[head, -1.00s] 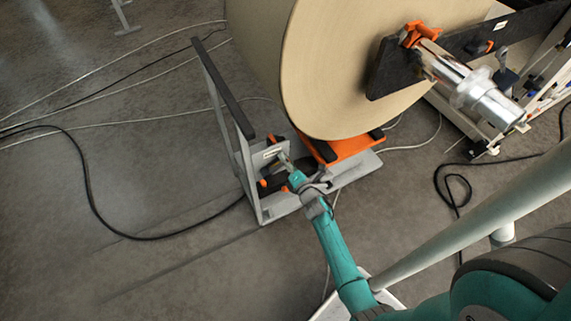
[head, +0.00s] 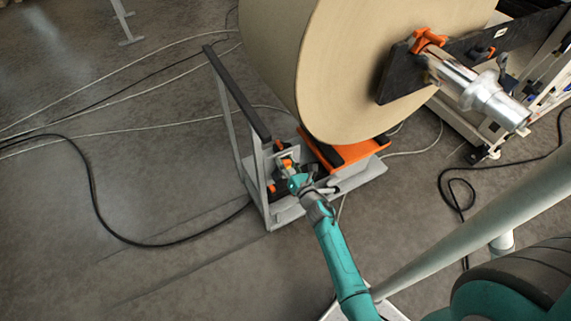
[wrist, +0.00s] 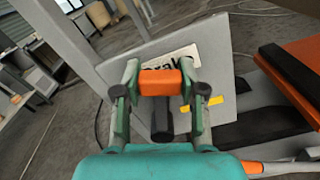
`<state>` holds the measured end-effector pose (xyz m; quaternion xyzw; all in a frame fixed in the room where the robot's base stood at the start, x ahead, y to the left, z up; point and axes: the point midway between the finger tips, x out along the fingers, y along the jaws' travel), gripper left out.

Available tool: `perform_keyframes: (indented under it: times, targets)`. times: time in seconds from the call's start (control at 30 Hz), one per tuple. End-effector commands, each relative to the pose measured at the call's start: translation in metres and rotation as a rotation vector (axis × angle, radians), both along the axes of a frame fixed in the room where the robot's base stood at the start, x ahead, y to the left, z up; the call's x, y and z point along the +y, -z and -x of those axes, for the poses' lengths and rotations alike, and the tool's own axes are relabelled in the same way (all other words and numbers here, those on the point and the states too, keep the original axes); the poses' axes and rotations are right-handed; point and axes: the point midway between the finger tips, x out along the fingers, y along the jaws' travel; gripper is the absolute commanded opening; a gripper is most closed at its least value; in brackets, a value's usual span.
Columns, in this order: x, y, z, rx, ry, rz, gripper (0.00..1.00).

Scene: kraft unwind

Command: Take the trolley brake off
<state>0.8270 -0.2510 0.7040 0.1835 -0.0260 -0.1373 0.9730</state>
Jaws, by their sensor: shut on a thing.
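The trolley is a grey metal frame with a black-topped bar (head: 240,95) and a low base beside the big roll. In the wrist view, a pale upright plate (wrist: 216,58) carries a partly covered label (wrist: 180,60) that seems to read "Brake". My gripper (wrist: 162,88) is shut on the orange brake handle (wrist: 166,82), one finger on each side. The handle also shows in the head view (head: 287,163). A dark post (wrist: 162,122) shows below it between the fingers. The lower end of the lever is hidden.
A large kraft roll (head: 380,60) hangs over the orange platform (head: 362,151) to the right of the brake plate. A silver shaft (head: 480,92) sticks out of the roll. Cables (head: 95,190) lie on the open floor at left.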

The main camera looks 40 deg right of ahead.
Motion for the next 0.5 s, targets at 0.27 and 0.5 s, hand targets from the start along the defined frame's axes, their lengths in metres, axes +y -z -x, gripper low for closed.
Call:
perform_keyframes:
  times: [0.27,0.5]
  targets:
    - [-0.0004,-0.0005,0.0002,0.010,0.000,0.030,0.00]
    - [-0.0002,-0.0003,0.0003,0.009,-0.001,0.031,0.00]
